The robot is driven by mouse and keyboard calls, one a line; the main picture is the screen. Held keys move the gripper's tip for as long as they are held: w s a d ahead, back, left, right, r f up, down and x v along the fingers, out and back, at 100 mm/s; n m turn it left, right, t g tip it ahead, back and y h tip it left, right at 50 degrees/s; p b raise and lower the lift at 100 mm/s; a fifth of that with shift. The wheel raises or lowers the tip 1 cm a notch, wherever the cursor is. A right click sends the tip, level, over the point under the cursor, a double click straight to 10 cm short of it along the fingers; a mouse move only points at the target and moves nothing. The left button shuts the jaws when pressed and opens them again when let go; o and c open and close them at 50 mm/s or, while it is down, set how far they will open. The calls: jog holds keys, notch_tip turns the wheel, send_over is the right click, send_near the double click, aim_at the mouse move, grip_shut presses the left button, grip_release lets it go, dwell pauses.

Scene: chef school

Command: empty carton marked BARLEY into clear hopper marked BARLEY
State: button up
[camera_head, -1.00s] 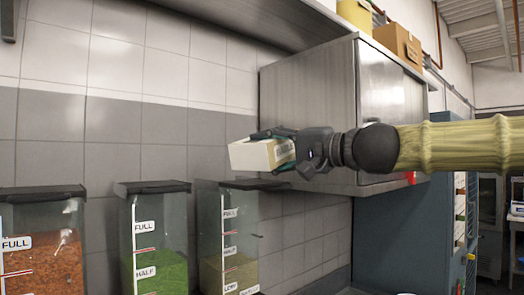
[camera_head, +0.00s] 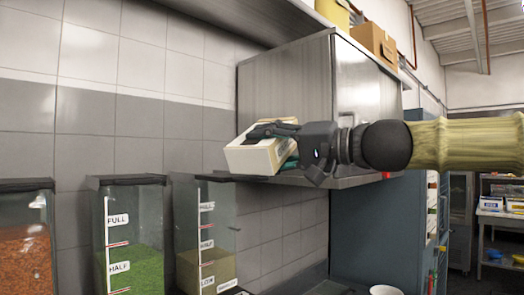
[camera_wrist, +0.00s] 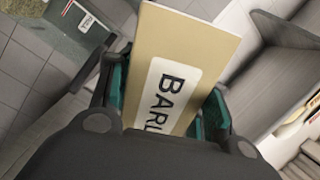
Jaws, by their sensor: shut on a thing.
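My gripper (camera_head: 290,145) is shut on a cream carton (camera_head: 250,158), held in the air and tilted, its left end lower. In the wrist view the carton (camera_wrist: 190,45) bears a white label reading "BARL", the rest hidden by my gripper. The clear hopper (camera_head: 222,222) on the right of the row holds tan-olive grain between its LOW and HALF marks. The carton is above and to the right of that hopper in the head view. The hopper's small lower label (camera_head: 233,284) is too small to read. No grain is seen falling.
A hopper with green contents (camera_head: 135,265) and one with orange-red contents (camera_head: 25,250) stand to the left. A steel cabinet (camera_head: 290,90) hangs close behind my gripper. A white cup (camera_head: 384,290) is at the bottom. A blue cabinet (camera_head: 370,230) stands right.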

aim_at(279, 164)
jog(key=shift+s+d+f+n+b, duration=0.1)
jog(key=shift+d+f+n+b, duration=0.4)
jog(key=shift+n+b, duration=0.35)
jog(key=shift+s+d+f+n+b, duration=0.1)
jog(key=shift+d+f+n+b, duration=0.15)
jog(key=shift+f+n+b, duration=0.6)
jog(key=shift+s+d+f+n+b, duration=0.1)
jog(key=shift+d+f+n+b, duration=0.4)
jog(key=shift+b, duration=0.6)
jog(key=shift+s+d+n+b, duration=0.1)
jog(key=shift+d+n+b, duration=0.05)
jog(key=shift+n+b, duration=0.45)
jog(key=shift+f, duration=0.1)
